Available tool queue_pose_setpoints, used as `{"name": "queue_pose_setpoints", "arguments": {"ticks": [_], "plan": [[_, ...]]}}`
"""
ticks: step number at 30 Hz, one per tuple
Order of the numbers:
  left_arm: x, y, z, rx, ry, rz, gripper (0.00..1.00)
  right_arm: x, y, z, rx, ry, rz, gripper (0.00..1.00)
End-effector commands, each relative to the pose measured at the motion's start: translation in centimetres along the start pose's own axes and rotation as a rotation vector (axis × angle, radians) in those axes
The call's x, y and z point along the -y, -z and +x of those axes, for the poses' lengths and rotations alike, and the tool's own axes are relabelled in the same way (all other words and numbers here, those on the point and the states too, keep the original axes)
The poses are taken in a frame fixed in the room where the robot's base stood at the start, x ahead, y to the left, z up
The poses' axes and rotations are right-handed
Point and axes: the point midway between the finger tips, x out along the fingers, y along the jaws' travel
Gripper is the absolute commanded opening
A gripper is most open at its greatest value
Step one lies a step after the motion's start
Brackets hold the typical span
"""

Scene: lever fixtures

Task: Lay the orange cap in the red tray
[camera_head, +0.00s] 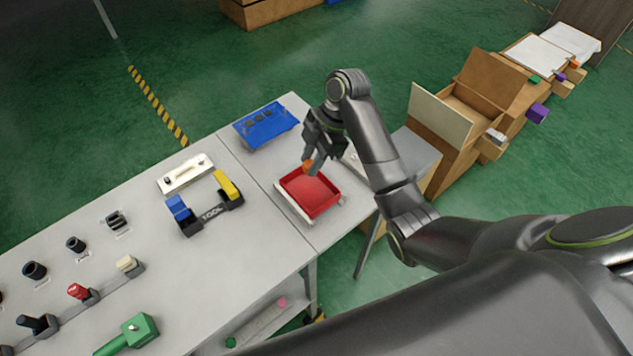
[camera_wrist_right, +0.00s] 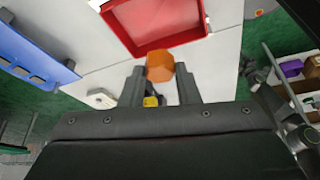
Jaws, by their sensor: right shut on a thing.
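The orange cap (camera_head: 308,166) is held between the fingertips of my right gripper (camera_head: 312,163), which is shut on it. In the right wrist view the cap (camera_wrist_right: 160,66) shows as an orange faceted block at the tips of the two dark fingers (camera_wrist_right: 160,78). The red tray (camera_head: 311,193) sits on the grey table, and the cap is over or near its far edge in the head view. The tray (camera_wrist_right: 150,50) also shows just beyond the cap in the right wrist view. The tray's visible floor is empty. My left gripper is not in view.
A blue tray (camera_head: 265,126) lies behind the red one. Several knobs and levers, including a green one (camera_head: 138,330), line the left table. Cardboard boxes (camera_head: 470,100) stand at the right.

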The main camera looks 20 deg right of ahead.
Motion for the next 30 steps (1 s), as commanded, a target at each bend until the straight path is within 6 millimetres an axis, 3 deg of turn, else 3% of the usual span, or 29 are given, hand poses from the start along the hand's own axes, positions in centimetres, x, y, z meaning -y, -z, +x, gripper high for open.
{"name": "queue_pose_setpoints", "arguments": {"ticks": [9,21,30], "plan": [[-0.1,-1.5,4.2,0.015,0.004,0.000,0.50,0.0,-1.9,4.6,-0.001,0.001,-0.002,0.02],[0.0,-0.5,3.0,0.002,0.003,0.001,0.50,0.0,-3.5,8.5,0.000,0.002,-0.002,0.01],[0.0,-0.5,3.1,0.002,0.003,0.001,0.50,0.0,-3.6,8.7,0.000,0.001,-0.003,0.01]]}}
